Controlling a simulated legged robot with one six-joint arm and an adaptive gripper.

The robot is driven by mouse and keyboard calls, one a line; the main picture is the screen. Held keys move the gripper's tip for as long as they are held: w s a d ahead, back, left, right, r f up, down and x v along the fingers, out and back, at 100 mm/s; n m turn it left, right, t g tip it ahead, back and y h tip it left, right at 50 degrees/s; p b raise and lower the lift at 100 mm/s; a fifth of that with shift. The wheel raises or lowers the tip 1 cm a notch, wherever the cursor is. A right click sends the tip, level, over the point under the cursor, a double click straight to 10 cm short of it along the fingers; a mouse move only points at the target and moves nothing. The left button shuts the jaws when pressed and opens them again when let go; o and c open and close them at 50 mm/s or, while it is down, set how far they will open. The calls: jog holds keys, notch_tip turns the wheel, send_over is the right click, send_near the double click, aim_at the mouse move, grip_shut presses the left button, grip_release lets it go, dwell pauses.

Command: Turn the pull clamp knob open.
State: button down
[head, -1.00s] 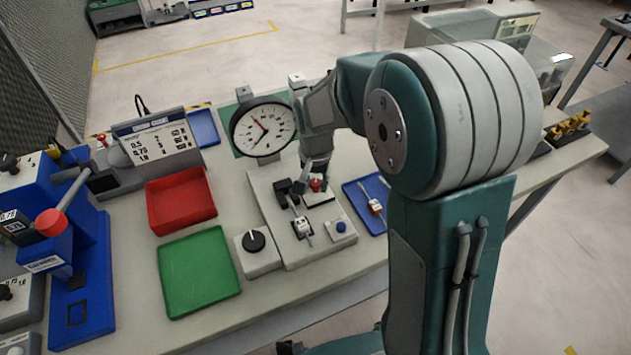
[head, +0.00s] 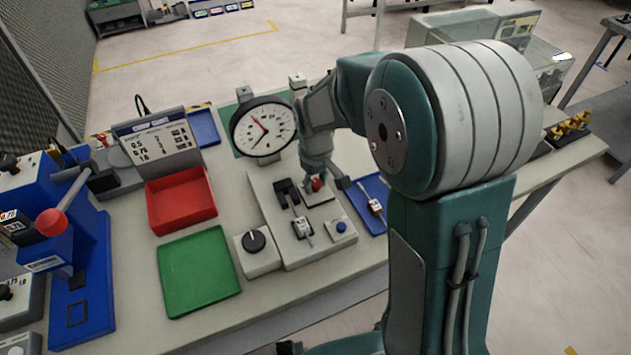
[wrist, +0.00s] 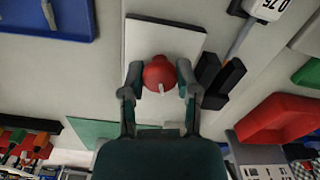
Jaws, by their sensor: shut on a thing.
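The red pull clamp knob (head: 317,185) sits on a white plate (head: 322,198) on the grey fixture, partly hidden by my gripper in the head view. In the wrist view the round red knob (wrist: 159,70) lies between my fingertips, with a pale line at its lower edge. My gripper (wrist: 159,76) has one finger on each side of the knob and is shut on it. In the head view my gripper (head: 318,173) reaches down over the knob.
A dial gauge (head: 263,129) stands just behind and left. A dark block with a rod (head: 287,186) is close left of the knob. A blue tray (head: 364,192) is to the right. Red (head: 180,199) and green (head: 199,271) trays lie left. A black dial (head: 254,241) is in front.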

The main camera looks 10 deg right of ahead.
aim_at(315, 182)
jog(key=n, duration=0.4)
jog(key=shift+n, duration=0.4)
dwell(0.4)
jog(key=shift+c, duration=1.7)
grip_release()
notch_tip(315, 182, up, 12)
jog(key=shift+a, duration=0.1)
